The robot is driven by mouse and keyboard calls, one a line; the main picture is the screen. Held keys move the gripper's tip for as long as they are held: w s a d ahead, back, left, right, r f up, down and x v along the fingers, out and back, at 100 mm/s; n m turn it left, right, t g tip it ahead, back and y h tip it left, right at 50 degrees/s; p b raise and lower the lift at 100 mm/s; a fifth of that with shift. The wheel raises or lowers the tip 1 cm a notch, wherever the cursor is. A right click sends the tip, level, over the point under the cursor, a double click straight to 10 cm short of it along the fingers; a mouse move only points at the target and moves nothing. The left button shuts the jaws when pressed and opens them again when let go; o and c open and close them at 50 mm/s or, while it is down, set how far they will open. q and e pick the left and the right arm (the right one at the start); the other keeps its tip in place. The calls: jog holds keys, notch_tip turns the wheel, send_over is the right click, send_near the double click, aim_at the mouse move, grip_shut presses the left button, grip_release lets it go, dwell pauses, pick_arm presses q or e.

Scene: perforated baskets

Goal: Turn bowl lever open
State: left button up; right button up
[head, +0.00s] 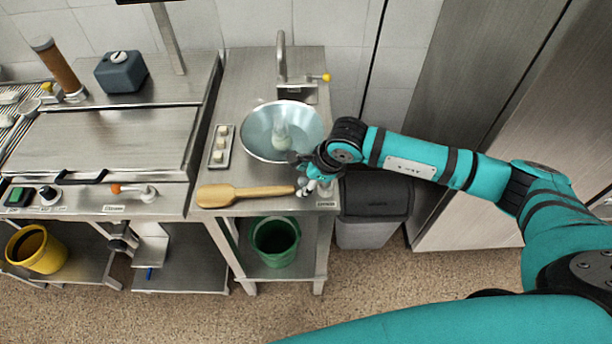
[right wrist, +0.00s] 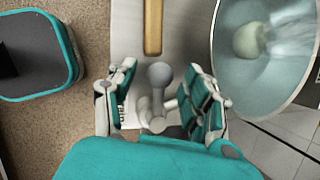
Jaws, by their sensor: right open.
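The bowl (head: 262,148) is a round metal basin on the steel counter under a tap, with a pale round object and what looks like running water in it. It also shows at the upper right of the right wrist view (right wrist: 240,85). The lever (right wrist: 159,76) has a grey round knob on a pale base, at the counter's front right corner. My right gripper (right wrist: 163,98) is open, its fingers on either side of the lever. No grip on it is visible. In the head view my right gripper (head: 308,178) hides most of the lever. My left gripper is not in view.
A wooden paddle (head: 240,194) lies along the counter's front edge, close to my right gripper. A small tray (head: 222,146) holds several pale pieces left of the bowl. A grey bin (head: 368,231) stands right of the counter, a green bucket (head: 275,250) below.

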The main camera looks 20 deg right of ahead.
grip_shut()
dwell(0.4)
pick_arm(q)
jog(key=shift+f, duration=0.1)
